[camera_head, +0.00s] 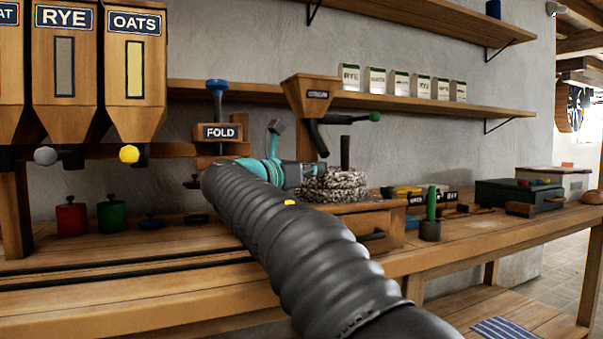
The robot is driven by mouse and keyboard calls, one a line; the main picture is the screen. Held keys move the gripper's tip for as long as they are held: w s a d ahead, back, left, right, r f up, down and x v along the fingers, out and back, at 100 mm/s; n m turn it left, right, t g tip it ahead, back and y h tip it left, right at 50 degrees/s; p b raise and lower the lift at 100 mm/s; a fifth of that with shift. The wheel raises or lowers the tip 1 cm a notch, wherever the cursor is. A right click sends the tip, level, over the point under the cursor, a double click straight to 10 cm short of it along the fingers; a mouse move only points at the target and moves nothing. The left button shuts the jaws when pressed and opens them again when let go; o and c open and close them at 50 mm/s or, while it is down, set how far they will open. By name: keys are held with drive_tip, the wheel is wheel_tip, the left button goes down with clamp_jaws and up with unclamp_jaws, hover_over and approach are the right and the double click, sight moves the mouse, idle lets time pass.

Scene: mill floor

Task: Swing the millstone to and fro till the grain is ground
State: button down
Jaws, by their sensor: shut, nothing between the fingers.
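The millstone (338,187) is a speckled grey, round stone on a wooden mill base (390,222) in the middle of the bench. A dark upright handle (345,152) stands on its top. My gripper (305,172), beyond my teal wrist, is shut and empty at the left of the millstone, apart from the handle. Whether it touches the stone I cannot tell. My dark arm hides part of the base.
Bins labelled RYE (66,60) and OATS (136,70) hang at left, above red and green weights (110,216). A FOLD press (220,133) stands behind my arm. A green-handled tool (431,215) and a dark green box (518,193) sit at right.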

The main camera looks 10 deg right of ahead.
sight(334, 173)
drive_tip(key=x, duration=0.6)
drive_tip(key=shift+d, duration=0.1)
idle(0.3)
